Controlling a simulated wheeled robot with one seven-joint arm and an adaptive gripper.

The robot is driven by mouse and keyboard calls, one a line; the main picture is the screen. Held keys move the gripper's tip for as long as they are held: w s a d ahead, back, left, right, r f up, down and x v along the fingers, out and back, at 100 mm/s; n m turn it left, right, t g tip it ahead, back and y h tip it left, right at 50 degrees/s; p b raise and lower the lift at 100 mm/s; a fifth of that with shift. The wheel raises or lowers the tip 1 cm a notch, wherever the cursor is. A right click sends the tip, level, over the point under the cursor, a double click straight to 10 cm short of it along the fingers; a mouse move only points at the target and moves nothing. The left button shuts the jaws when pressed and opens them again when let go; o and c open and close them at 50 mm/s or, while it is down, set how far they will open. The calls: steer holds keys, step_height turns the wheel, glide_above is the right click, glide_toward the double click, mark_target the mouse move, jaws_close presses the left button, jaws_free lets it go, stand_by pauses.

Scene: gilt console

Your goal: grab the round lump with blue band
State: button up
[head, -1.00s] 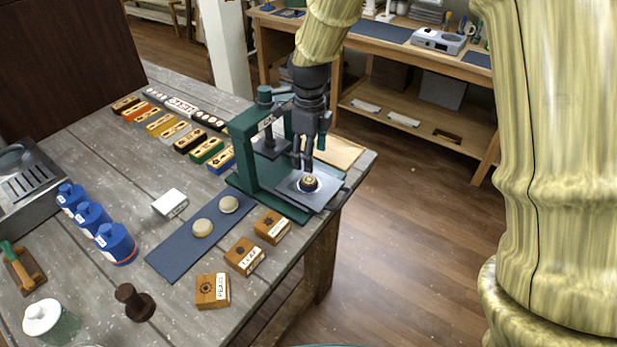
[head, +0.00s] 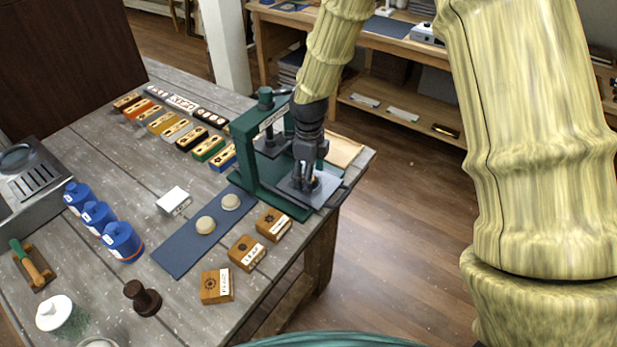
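My gripper (head: 305,180) points down over the grey plate (head: 325,190) of the green press (head: 248,150). Its dark fingers are low, close to the plate. A small yellowish-brown round lump (head: 315,181) on that plate is mostly hidden behind the fingers. I cannot make out a blue band on it, nor whether the fingers touch or grip it. Two pale round lumps, one nearer (head: 205,225) and one farther (head: 231,202), lie on the dark blue mat (head: 180,259); no band shows on them.
Wooden stamp blocks (head: 247,253) stand along the table's right edge. Blue bottles (head: 122,241) and a white block (head: 173,201) are on the left. A row of coloured blocks (head: 176,131) lies behind. The press frame rises close left of my gripper.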

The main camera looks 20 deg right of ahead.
steer(key=shift+f, duration=0.4)
steer(key=c, duration=1)
steer(key=shift+c, duration=0.2)
steer(key=shift+r, duration=0.2)
